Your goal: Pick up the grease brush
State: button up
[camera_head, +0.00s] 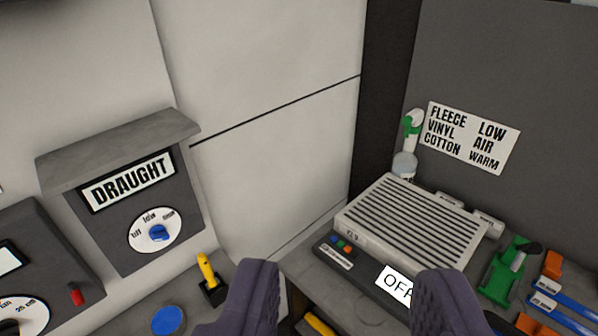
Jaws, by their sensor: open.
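My gripper (349,272) is open and empty, its two dark purple fingers at the bottom of the view with a wide gap between them. No item is clearly recognisable as the grease brush. A yellow-handled tool (207,270) with a black lower part stands tilted on the grey counter, left of my left finger. Part of another yellow item (318,325) shows low between the fingers, cut off by the bottom edge. I cannot tell whether either is the brush.
Green (507,272), orange and blue tools lie right. A "DRAUGHT" dial box (135,225) and blue disc (168,320) are left.

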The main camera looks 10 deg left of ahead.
aim_at(214, 285)
jog(key=u, duration=1.75)
jog(key=i+z, duration=0.15)
jog(key=z, duration=0.35)
jog(key=i+j+z, duration=0.1)
jog(key=z, duration=0.35)
jog(key=j+z, duration=0.25)
jog(key=z, duration=0.25)
jog(key=i+j+z, duration=0.15)
jog(key=z, duration=0.3)
jog(key=i+j, duration=0.3)
jog(key=j, duration=0.15)
jog(key=i+j, duration=0.25)
jog(key=j, duration=0.15)
